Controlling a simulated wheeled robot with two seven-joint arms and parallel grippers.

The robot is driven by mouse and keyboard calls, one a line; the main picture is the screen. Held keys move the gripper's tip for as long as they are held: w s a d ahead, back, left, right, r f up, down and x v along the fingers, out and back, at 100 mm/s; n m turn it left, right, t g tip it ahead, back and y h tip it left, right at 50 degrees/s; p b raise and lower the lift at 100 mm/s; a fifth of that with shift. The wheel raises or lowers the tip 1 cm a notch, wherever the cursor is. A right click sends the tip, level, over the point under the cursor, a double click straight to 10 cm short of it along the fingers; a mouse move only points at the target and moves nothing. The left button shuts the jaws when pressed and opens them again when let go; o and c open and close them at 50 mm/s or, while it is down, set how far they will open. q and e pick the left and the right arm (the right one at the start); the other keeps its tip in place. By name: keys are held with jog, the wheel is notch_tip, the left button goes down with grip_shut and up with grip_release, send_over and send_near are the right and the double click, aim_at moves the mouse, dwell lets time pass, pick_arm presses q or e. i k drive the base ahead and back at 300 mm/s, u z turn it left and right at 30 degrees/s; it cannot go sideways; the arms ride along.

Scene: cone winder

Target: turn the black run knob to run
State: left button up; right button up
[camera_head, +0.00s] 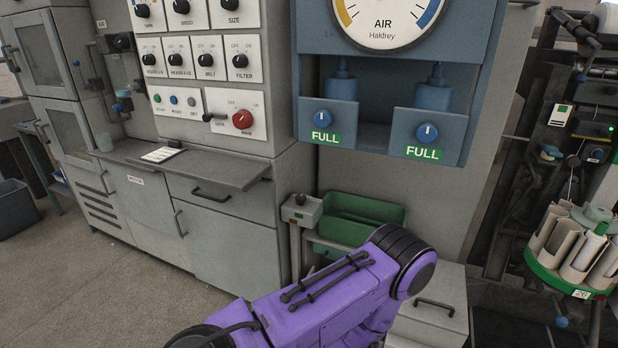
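No knob is readably labelled run from here. Several black knobs sit on the white-plated grey panel at upper left, among them one labelled belt (206,60) and one labelled filter (240,60). Another black knob (300,199) tops a small grey box (302,211) on a post, left of the green bin; its marking cannot be read. A purple arm link of mine crosses the bottom centre, its dark joint below and right of that box. Neither of my grippers shows.
A red knob (242,119) sits low on the panel above a grey shelf (218,172). Blue dispensers with full labels hang under an air gauge (388,12). A green bin (361,216) stands behind my arm. A round rack of cones (575,245) is at right. Floor is clear at lower left.

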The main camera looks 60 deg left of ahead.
aim_at(300, 198)
jog(key=u, duration=0.6)
jog(key=i, duration=0.8)
jog(key=u, duration=0.8)
